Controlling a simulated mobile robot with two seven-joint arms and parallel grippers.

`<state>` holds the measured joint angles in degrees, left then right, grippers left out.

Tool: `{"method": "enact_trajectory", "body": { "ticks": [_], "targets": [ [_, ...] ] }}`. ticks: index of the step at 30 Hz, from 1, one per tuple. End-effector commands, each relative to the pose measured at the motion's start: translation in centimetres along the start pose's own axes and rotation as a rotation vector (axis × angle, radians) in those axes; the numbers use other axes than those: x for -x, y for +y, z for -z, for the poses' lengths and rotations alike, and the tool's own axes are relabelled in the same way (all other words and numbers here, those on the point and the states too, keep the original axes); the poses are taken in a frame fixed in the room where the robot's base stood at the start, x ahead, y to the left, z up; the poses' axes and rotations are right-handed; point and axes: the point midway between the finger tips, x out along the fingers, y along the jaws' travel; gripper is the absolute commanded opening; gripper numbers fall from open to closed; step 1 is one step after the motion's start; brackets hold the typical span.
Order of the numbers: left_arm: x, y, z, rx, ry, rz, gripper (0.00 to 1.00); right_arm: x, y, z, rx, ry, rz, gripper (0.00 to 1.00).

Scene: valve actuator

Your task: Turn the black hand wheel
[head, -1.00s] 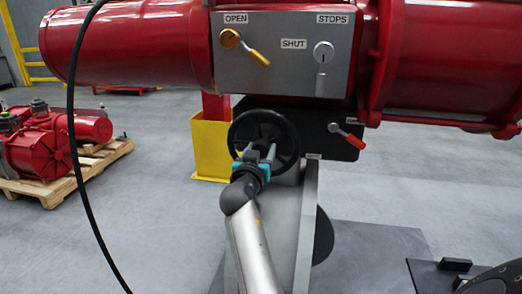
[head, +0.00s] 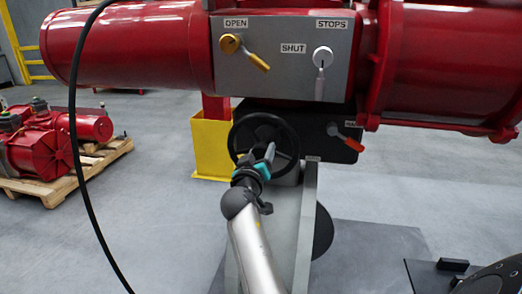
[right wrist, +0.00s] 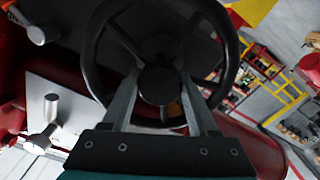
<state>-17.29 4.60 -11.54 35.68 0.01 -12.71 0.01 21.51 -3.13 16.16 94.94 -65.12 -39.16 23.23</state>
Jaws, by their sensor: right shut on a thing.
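The black hand wheel (head: 264,116) stands upright below the grey panel of the red actuator, in front of a black housing. It fills the top of the right wrist view (right wrist: 91,58), with spokes and a round hub in the middle. My right gripper (head: 262,155) reaches the lower middle of the wheel from the front. In the right wrist view its two grey fingers (right wrist: 157,88) lie on either side of the hub. The gripper is shut on the wheel, though the exact contact is hard to see. My left gripper is not in view.
The grey panel (head: 285,75) carries a yellow lever (head: 244,52) and a silver lever (head: 321,72). A red-handled lever (head: 345,138) sits right of the wheel. A black cable (head: 74,160) hangs at left. A red unit (head: 40,150) rests on a pallet behind.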

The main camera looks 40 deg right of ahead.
Motion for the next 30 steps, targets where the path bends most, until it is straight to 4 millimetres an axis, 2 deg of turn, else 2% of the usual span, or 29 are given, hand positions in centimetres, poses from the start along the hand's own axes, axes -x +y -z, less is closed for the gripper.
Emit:
{"method": "enact_trajectory", "body": {
  "ticks": [3,9,10,17,30],
  "targets": [
    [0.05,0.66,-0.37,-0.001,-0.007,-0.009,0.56,-0.04,0.11,0.06,0.027,0.004,-0.003,0.00],
    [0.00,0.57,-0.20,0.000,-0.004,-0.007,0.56,-0.05,0.11,0.00,0.028,0.004,-0.004,0.00],
    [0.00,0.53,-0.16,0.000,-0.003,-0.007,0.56,-0.04,0.11,-0.01,0.027,0.004,-0.004,0.64],
    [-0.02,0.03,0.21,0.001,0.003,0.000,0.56,-0.02,0.07,-0.05,0.023,0.002,-0.003,0.90],
    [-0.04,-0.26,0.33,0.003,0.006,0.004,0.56,-0.22,0.16,-0.12,0.019,0.002,0.000,0.90]
  ]
}}
